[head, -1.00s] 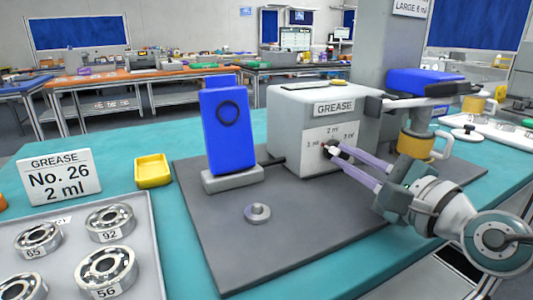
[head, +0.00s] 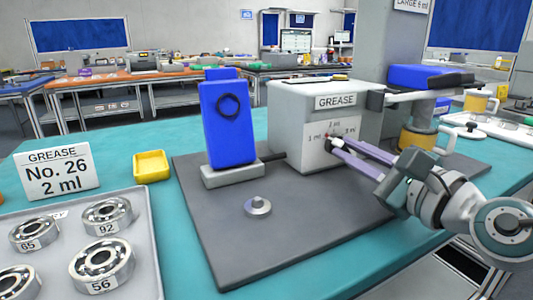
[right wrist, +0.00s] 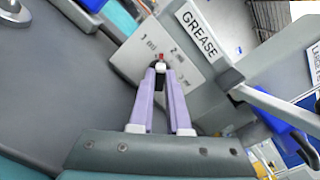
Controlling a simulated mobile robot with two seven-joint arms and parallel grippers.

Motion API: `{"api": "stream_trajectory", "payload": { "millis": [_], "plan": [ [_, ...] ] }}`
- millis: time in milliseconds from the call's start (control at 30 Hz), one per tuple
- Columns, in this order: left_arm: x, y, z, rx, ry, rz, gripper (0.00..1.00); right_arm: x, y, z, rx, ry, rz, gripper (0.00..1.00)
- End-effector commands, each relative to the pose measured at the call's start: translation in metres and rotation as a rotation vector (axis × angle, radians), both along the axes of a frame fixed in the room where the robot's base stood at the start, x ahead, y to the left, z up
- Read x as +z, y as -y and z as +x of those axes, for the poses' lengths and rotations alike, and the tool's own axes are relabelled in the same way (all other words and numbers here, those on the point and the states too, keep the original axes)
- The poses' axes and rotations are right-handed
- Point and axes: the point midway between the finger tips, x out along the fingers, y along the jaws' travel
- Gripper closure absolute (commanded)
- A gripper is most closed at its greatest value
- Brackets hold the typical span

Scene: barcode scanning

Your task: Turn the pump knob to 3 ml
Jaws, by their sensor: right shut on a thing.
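The grease pump (head: 300,110) is a grey box with a GREASE label, standing on a dark mat; it also shows in the right wrist view (right wrist: 190,75). Its front panel carries 1 ml, 2 ml and 3 ml marks around a small dark knob with a red pointer (right wrist: 161,57). In the right wrist view the pointer appears to lie between the 1 ml and 2 ml marks. My right gripper (head: 332,143), with purple fingers, is shut on the knob, its fingertips (right wrist: 160,69) hiding most of it. My left gripper is out of view.
A blue upright device (head: 222,130) and a small metal disc (head: 258,206) are on the mat. A sign (head: 58,176) reads "No. 26, 2 ml". A yellow bin (head: 152,166) and a tray (head: 146,230) of bearings are at left. An arm with a yellow cylinder extends right of the pump.

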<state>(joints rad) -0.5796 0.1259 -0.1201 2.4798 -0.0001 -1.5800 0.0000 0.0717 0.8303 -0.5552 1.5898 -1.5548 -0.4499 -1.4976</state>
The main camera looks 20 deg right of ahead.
Motion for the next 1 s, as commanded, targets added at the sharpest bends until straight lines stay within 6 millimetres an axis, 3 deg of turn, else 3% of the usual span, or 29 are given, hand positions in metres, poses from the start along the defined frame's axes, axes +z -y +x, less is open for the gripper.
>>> {"api": "stream_trajectory", "payload": {
  "millis": [400, 1000],
  "plan": [
    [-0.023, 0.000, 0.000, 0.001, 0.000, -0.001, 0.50, -0.002, 0.002, 0.000, -0.001, -0.033, 0.398, 1.00],
    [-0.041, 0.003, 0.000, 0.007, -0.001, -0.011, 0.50, -0.002, 0.004, 0.000, -0.002, -0.078, 0.968, 1.00]
  ]
}}
